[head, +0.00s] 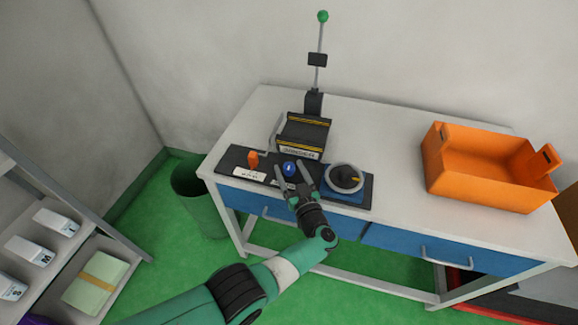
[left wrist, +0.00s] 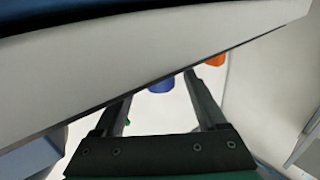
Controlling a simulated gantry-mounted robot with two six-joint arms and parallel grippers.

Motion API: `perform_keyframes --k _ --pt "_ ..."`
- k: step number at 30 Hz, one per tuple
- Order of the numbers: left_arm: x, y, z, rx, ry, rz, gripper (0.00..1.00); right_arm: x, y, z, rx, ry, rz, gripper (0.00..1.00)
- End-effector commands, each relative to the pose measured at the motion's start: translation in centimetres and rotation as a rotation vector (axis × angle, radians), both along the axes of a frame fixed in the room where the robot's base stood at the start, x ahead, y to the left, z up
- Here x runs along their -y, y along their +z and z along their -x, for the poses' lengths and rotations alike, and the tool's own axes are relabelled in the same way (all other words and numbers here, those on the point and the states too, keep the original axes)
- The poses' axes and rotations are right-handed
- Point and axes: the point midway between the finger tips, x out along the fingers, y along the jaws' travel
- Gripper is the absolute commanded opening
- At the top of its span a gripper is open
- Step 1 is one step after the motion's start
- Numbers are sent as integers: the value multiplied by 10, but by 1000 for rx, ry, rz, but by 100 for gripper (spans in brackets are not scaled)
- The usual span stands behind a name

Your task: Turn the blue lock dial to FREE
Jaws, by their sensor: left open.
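The blue lock dial (head: 289,168) is a small round blue knob with a white mark, on the dark panel (head: 233,160) at the front of the bench. It also shows in the left wrist view (left wrist: 161,86), partly cut off by a pale slab edge. My left gripper (head: 291,175) is open at the dial, its fingers spread to either side of it in the head view. I cannot tell whether they touch it. The dial's setting and the label below it are too small or covered to read. My right gripper is not in view.
An orange knob (head: 253,159) stands left of the dial, also in the left wrist view (left wrist: 214,60). A round dark handwheel (head: 344,178) on a blue base is to the right. A black-and-yellow machine (head: 302,134) stands behind. An orange crate (head: 465,181) sits at bench right.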

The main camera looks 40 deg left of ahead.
Motion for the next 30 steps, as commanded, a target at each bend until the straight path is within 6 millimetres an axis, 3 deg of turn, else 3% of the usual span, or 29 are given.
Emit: perform_keyframes --k 6,13,26,29,30 --pt "45 6 23 -2 -6 -1 74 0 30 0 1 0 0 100" --pt "84 2 44 -1 -4 0 74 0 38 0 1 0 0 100" --pt "93 0 48 3 -4 2 73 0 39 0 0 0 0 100" --pt "97 14 42 27 -37 -51 73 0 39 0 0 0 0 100" --pt "101 27 36 54 -64 -97 73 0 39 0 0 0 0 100"
